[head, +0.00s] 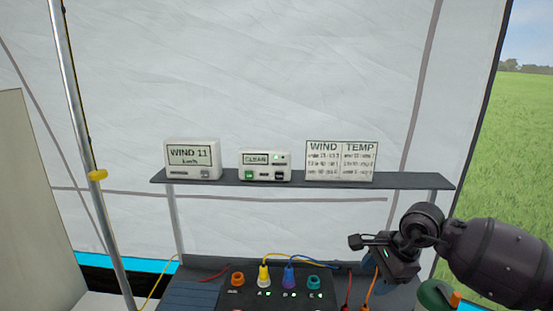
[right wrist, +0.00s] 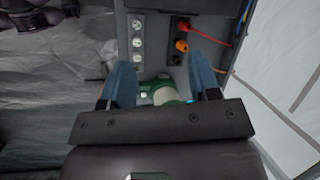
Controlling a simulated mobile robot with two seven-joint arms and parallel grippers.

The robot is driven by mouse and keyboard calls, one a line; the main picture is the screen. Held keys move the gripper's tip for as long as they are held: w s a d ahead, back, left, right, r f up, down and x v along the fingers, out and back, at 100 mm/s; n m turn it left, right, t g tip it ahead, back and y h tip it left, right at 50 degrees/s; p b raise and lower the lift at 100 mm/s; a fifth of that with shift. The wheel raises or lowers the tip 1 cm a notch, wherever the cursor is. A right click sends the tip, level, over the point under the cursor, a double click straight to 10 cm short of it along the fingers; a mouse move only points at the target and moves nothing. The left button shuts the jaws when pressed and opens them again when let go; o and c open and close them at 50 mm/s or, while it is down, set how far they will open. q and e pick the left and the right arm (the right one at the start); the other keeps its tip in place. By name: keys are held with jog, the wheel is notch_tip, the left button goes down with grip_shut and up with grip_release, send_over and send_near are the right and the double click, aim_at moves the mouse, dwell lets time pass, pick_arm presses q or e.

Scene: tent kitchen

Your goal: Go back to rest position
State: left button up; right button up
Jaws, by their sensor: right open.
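My right arm comes in from the right in the head view. Its dark gripper (head: 387,268) is over the right end of the bench, in front of the shelf. In the right wrist view the two blue fingers of the right gripper (right wrist: 162,80) stand wide apart. Nothing is clasped between them. A green and pale rounded object (right wrist: 167,95) shows beyond the gripper's base, partly hidden by it; I cannot tell what it is. My left gripper is in neither view.
A dark shelf (head: 300,184) holds a WIND display box (head: 192,160), a CLEAR display box (head: 264,166) and a WIND/TEMP board (head: 341,161). Below is a black panel (head: 250,300) with coloured plugs and cables. A metal pole (head: 83,130) stands left. Grass lies outside, right.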

jog(key=a+r+m+t+y+b, duration=0.2)
jog(key=a+r+m+t+y, duration=0.3)
jog(key=a+r+m+y, duration=0.85)
jog(key=s+d+f+m+t+h+b, duration=0.2)
jog(key=d+f+m+t+h, duration=0.4)
jog(key=f+m, duration=0.85)
jog(key=s+d+f+m+t+h+b, duration=0.15)
jog(key=d+f+m+t+h, duration=0.45)
jog(key=m, duration=1.3)
pick_arm(q)
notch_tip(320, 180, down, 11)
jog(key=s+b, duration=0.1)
jog(key=b, duration=0.3)
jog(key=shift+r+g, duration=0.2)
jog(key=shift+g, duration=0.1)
pick_arm(e)
jog(key=s+d+f+m+g+h, duration=0.2)
jog(key=s+d+f+m+g, duration=0.1)
jog(key=s+f, duration=0.8)
jog(key=s+d+f+m+g+h, duration=0.3)
jog(key=s+f, duration=0.8)
jog(key=f, duration=0.5)
jog(key=d+m+g, duration=0.1)
jog(key=m+g, duration=0.1)
jog(key=shift+d+f+m, duration=0.2)
jog(key=shift+f+m, duration=0.05)
jog(key=shift+m, duration=0.15)
